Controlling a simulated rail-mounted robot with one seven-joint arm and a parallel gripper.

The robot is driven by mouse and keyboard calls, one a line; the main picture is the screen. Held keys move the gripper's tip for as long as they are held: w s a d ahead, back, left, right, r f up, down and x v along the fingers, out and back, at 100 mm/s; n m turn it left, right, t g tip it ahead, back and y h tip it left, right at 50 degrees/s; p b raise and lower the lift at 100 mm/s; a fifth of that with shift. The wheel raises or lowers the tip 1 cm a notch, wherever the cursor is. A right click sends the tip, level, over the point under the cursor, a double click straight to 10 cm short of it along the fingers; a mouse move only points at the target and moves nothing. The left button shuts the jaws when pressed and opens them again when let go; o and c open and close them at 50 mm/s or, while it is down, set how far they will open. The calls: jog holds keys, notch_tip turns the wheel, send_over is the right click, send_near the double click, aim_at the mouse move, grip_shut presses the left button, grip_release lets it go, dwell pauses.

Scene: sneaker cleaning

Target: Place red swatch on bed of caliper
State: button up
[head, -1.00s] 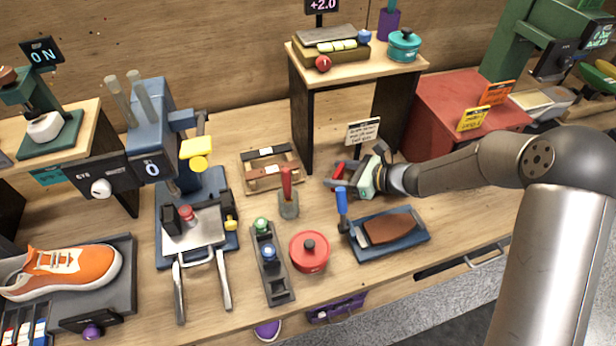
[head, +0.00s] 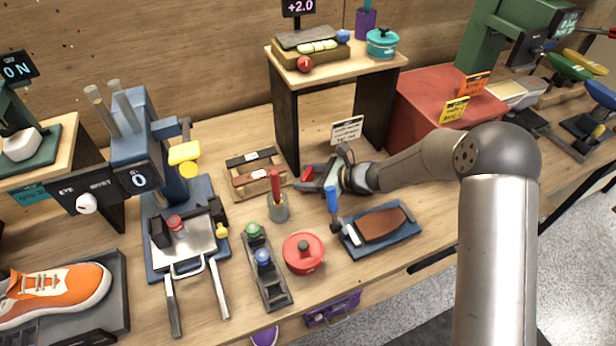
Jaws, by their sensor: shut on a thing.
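My gripper (head: 304,184) is at the middle of the bench, between the wooden rack and the small white sign. It is shut on a small red piece, which looks like the red swatch (head: 307,173); the fingers hide part of it. The wooden rack (head: 272,185) just left of the gripper holds a black strip and a brown strip. No part is clearly labelled as the caliper. A slotted block with a grey top plate (head: 306,38) and a red knob stands on the raised shelf under a "+2.0" display; I cannot tell whether it is the caliper.
A cup with a red-handled tool (head: 278,207) stands close in front of the gripper. The shelf (head: 284,118) rises behind it. A red pot (head: 303,253) and a blue tray (head: 402,238) with a brown block lie in front. A red box (head: 420,120) stands behind my arm.

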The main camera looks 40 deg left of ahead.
jog(key=o, duration=1)
jog(key=shift+f, duration=0.1)
jog(key=shift+r+p, duration=0.35)
jog(key=b+v, duration=0.1)
jog(key=v, duration=0.4)
jog(key=b+v, duration=0.1)
jog(key=v, duration=0.4)
jog(key=shift+d+f, duration=0.15)
jog(key=shift+d, duration=0.25)
jog(key=shift+w+d+r, duration=0.15)
jog(key=shift+d+r, duration=0.15)
jog(key=shift+d, duration=0.3)
